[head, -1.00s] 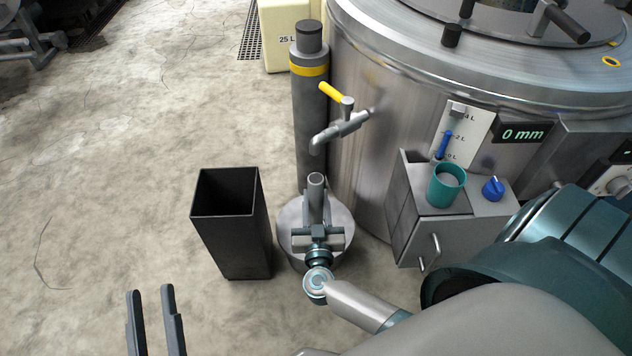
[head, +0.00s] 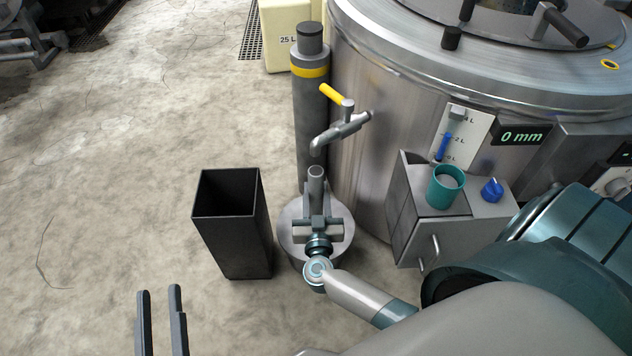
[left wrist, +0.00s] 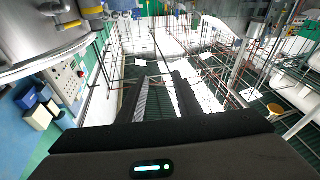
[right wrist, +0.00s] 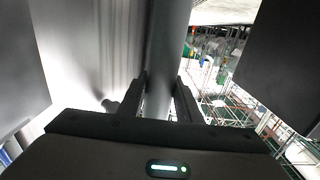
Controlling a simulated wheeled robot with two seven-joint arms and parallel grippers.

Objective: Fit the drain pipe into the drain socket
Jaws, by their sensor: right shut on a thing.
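The drain pipe (head: 316,182) is a grey tube standing roughly upright. My right gripper (head: 318,222) is shut on it, and the pipe (right wrist: 168,45) runs up between the fingers in the right wrist view. Its upper end sits below the spout of a grey tap (head: 340,132) with a yellow handle, with a gap between. A round steel base (head: 342,238) lies under the pipe and gripper; I cannot tell whether it is the drain socket. The pipe's lower end is hidden behind my right gripper. My left gripper (head: 159,292) is open and empty at the lower left.
A tall black open bin (head: 232,245) stands just left of the pipe. A dark post with a yellow band (head: 310,110) stands behind it. The steel drum (head: 400,110) and a box with a teal cup (head: 446,188) are at right.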

